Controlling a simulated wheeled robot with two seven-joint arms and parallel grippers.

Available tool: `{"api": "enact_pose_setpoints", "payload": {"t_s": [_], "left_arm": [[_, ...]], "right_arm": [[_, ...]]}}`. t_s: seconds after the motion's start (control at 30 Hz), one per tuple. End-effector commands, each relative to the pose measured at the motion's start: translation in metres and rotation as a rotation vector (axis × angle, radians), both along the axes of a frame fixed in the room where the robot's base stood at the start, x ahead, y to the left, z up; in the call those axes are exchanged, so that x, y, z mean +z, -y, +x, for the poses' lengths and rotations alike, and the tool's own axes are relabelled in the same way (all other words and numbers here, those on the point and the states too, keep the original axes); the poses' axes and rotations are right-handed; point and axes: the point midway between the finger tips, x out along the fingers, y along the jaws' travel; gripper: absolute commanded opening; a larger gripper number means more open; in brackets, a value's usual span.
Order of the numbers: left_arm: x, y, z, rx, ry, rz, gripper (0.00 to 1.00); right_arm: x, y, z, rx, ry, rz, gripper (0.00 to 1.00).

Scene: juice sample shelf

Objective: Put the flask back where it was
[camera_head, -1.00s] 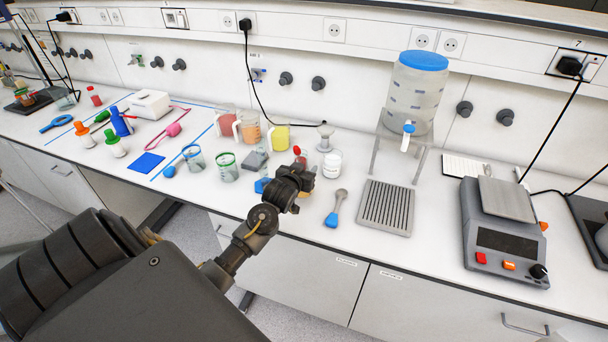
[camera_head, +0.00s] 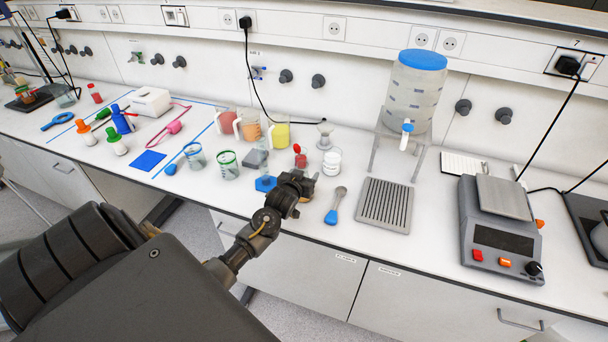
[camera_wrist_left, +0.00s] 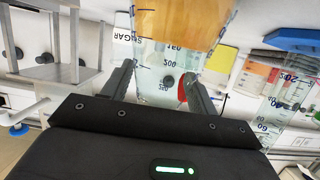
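The flask (camera_wrist_left: 170,55) is clear glass with printed volume marks and amber liquid. It fills the upper middle of the left wrist view, which looks upside down. My left gripper (camera_wrist_left: 158,72) has one finger on each side of the flask and looks closed on it. In the head view my left gripper (camera_head: 305,183) is near the front of the bench and mostly hides the flask. A blue hexagonal pad (camera_head: 265,184) lies on the bench just left of the gripper. My right gripper is not in view.
A red-topped vial (camera_head: 300,160) and a white jar (camera_head: 332,163) stand behind the gripper. A green-rimmed beaker (camera_head: 227,166) is to the left.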

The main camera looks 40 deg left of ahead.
Motion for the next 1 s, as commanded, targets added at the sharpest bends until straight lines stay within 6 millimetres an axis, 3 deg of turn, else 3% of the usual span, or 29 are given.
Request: {"api": "enact_pose_setpoints", "payload": {"t_s": [0.47, 1.0], "left_arm": [[0.004, 0.003, -0.007, 0.000, 0.000, 0.000, 0.66], [0.033, 0.033, -0.096, 0.000, 0.000, -0.001, 0.66]], "right_arm": [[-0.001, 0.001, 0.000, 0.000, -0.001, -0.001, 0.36], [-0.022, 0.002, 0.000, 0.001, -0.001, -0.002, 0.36]]}}
